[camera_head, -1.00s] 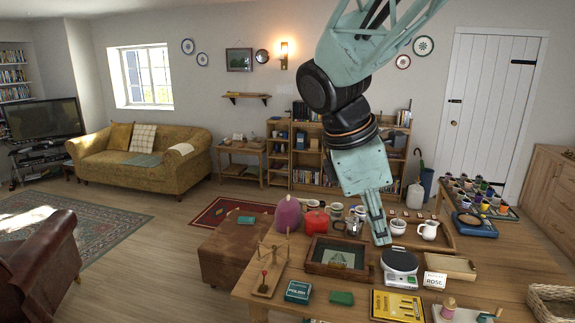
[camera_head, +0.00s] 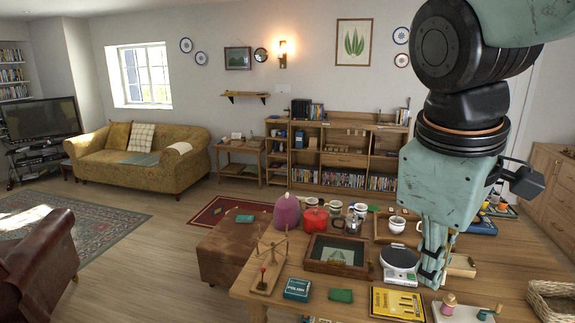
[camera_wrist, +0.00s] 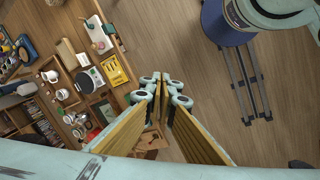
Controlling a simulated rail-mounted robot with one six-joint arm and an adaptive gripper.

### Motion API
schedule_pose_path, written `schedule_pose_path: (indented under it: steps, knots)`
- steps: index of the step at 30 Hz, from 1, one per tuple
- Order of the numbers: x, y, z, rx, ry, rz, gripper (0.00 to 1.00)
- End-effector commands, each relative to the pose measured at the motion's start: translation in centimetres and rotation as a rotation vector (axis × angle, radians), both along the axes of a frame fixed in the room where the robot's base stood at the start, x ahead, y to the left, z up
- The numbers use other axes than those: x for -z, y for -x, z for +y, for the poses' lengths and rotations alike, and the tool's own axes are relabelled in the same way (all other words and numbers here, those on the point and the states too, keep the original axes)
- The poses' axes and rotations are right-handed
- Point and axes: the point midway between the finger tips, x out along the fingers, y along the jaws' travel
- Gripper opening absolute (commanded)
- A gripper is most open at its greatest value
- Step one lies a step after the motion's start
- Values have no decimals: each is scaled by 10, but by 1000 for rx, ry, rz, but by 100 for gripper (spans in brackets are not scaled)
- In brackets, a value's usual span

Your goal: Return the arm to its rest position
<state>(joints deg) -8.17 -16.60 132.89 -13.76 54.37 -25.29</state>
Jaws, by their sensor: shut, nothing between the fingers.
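My gripper (camera_head: 432,270) hangs from my mint-green arm at the right of the head view, pointing down in front of the wooden table's right half. Its fingers are together and hold nothing. In the wrist view my gripper (camera_wrist: 165,82) shows its two fingers with yellowish inner pads meeting at the tips. The arm hides part of the table's right side and most of the white door.
A wicker basket (camera_head: 552,300) stands at the right. Open floor (camera_head: 150,260) lies left.

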Motion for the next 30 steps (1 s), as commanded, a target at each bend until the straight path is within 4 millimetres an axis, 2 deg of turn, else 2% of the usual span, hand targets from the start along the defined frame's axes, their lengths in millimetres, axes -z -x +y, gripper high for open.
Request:
schedule_pose_path:
  steps: [18,24,30]
  knots:
    - [11,84,4,434,-224,-136,0]
    - [17,106,9,560,-295,-172,0]
    - [21,118,12,636,-339,-191,0]
